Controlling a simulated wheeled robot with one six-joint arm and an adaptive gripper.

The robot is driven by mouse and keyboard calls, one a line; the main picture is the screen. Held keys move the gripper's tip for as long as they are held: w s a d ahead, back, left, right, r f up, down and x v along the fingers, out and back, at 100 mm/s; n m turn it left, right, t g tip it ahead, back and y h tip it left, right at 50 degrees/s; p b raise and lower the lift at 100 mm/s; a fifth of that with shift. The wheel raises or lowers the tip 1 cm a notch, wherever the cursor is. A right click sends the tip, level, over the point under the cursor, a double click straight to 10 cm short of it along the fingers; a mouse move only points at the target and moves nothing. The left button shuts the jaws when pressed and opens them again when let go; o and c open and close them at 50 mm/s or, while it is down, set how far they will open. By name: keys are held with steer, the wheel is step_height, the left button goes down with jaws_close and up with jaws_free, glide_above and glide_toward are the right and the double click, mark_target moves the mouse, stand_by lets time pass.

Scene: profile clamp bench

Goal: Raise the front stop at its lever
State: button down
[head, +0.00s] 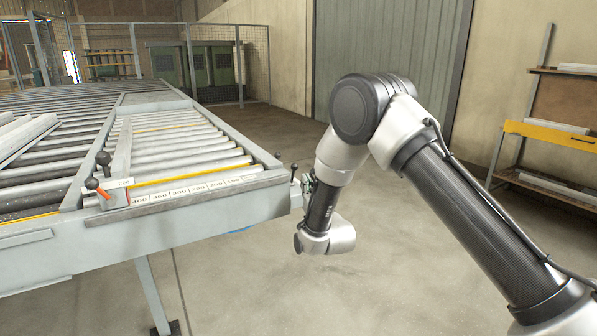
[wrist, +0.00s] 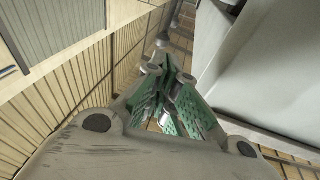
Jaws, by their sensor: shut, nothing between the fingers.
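A roller bench with a measuring scale (head: 190,190) fills the left of the head view. At its front right corner stands a short upright lever with a dark knob (head: 294,167). It looks like the front stop's lever, but I cannot be sure. My gripper shows in the wrist view (wrist: 163,48), with its green-padded fingers shut and nothing between them. A grey rod (wrist: 176,14) is just beyond the fingertips; I cannot tell whether they touch it. In the head view my wrist hangs beside that corner and mostly hides the gripper.
A carriage with black knobs and a red lever (head: 104,196) sits on the scale's left end. Grey profiles (head: 25,135) lie on the rollers at left. A rack (head: 550,130) stands at far right. Floor (head: 225,290) in front of the bench is clear.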

mark_target(293, 175)
steer(key=x, duration=0.8)
steer(key=shift+w+a, duration=0.1)
steer(key=shift+w, duration=0.1)
steer(key=shift+w+r, duration=0.1)
steer(key=shift+r, duration=0.1)
